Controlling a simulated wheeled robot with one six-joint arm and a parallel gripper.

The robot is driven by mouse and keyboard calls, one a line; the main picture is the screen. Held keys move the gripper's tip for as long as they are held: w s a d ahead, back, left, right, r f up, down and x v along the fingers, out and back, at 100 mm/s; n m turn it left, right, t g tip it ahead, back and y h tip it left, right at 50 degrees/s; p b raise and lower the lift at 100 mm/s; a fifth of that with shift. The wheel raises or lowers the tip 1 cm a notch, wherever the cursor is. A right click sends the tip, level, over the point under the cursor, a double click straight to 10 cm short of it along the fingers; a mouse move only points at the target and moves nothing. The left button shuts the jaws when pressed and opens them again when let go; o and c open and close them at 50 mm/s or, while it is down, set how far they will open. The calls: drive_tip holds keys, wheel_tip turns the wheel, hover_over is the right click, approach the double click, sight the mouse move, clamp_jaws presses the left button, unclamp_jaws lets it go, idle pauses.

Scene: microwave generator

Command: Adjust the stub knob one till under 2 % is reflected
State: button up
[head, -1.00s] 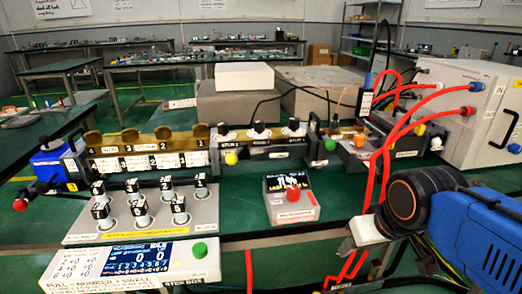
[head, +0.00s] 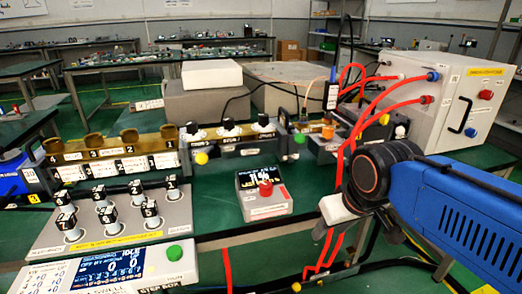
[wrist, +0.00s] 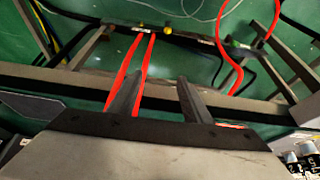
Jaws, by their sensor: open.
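Three black stub knobs stand on the brass and grey waveguide: a left one (head: 192,128), a middle one (head: 228,124) and a right one (head: 263,120). Their small labels are too blurred for me to tell surely which is one. A grey meter box (head: 281,203) with a lit display and a red knob stands in front of them; its figure is not clearly readable. My gripper (wrist: 157,88) is open and empty in the wrist view, its two fingers over the floor and red cables. In the head view my arm is at the right, well apart from the stub knobs.
Red cables (head: 338,150) hang between my arm and the waveguide. A white cabinet (head: 450,85) stands at the back right. A panel of numbered black knobs (head: 105,222) and a display box (head: 110,268) lie at the front left. The green bench around the meter is clear.

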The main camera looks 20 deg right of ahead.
drive_tip(key=w+a+r+n+g, duration=0.1)
drive_tip(key=w+r+n, duration=0.1)
drive_tip(key=w+r, duration=0.7)
drive_tip(key=w+a+r+n+g, duration=0.1)
drive_tip(key=w+r, duration=0.6)
drive_tip(key=r, duration=0.4)
wheel_tip(320, 180, up, 14)
drive_tip(key=n+g, duration=0.3)
drive_tip(key=n, duration=0.1)
hover_over(263, 115)
drive_tip(key=f, duration=1.7)
drive_tip(key=shift+w+d+f, duration=0.1)
drive_tip(key=shift+w+f, duration=0.1)
drive_tip(key=shift+f, duration=0.05)
drive_tip(key=shift+n, duration=0.3)
drive_tip(key=c, duration=1)
